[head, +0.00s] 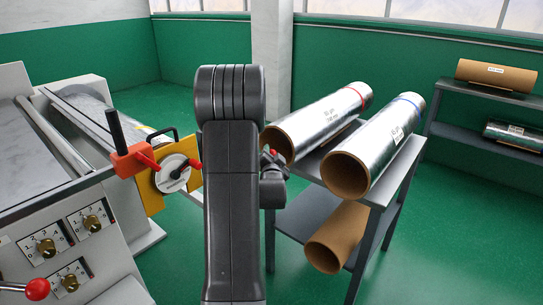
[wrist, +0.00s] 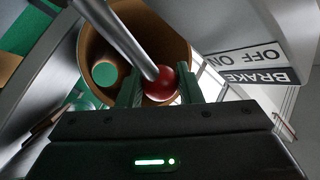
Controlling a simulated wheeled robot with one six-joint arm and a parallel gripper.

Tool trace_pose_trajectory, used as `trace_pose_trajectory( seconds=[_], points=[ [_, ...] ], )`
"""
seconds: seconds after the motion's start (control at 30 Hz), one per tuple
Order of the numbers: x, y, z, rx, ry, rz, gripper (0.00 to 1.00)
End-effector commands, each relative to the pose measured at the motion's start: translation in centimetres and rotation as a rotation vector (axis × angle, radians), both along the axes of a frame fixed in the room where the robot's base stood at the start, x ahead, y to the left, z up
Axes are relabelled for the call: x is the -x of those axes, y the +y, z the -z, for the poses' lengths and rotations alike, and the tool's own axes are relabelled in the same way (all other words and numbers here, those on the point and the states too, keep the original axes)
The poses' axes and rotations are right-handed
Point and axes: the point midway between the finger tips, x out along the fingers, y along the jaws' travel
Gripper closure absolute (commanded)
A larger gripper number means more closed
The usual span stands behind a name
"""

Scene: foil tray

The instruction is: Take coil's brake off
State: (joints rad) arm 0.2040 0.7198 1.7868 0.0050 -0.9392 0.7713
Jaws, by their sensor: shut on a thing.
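In the wrist view, the green fingers of my gripper (wrist: 160,92) stand on either side of a red ball knob (wrist: 158,82). My gripper is shut on this knob. The knob sits on the end of a metal lever (wrist: 120,32) that runs up and to the left. A label (wrist: 246,66) to the right of it reads BRAKE, OFF and ON, upside down in this view. A brown cardboard ring (wrist: 180,30) lies behind the knob.
In the head view, two foil rolls (head: 325,115) (head: 385,135) lie on a grey rack (head: 385,190), with a cardboard core (head: 336,238) below. A grey machine with dials (head: 70,235) and a red-knobbed lever (head: 37,289) stands left. An orange clamp (head: 133,160) sits beside my arm.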

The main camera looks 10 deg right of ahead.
Motion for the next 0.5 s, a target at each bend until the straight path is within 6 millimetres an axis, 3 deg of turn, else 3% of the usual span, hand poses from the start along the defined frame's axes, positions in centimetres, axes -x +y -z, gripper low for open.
trace_pose_trajectory(
  seconds=[0.5],
  points=[
    [0.73, 0.93, -0.56, 0.103, -0.081, 0.001, 1.00]
  ],
)
